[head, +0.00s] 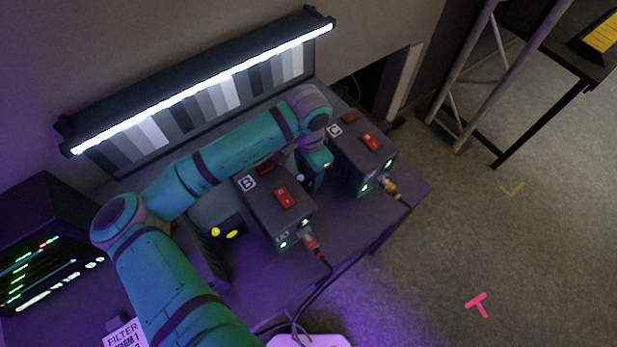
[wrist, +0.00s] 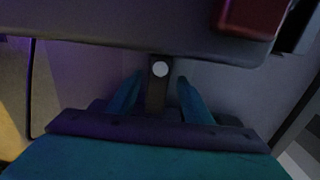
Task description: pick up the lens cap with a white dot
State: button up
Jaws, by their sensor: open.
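In the wrist view a round white dot (wrist: 160,69) shows on a small dark piece that appears to be the lens cap. My gripper (wrist: 158,80) is open, with one teal finger on each side of that dark piece. I see a gap between it and each finger. In the head view my gripper (head: 313,172) points down between the boxes marked B and C. A small pale spot beside it may be the same white dot. The cap's outline is too dark to make out, and part of it is hidden.
Box B (head: 262,208) and box C (head: 352,158), with red switches and plugged cables, stand close on either side of my gripper. Two yellow dots (head: 224,232) show on dark pieces left of box B. A lit bar (head: 205,90) runs behind. A screen stands at left.

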aim_at(309, 180)
jog(key=shift+s+d+f, duration=0.1)
jog(key=shift+s+f, duration=0.05)
jog(key=shift+f, duration=0.75)
jog(key=shift+s+d+f, duration=0.1)
jog(key=shift+f, duration=0.8)
jog(key=shift+a, duration=0.1)
grip_shut()
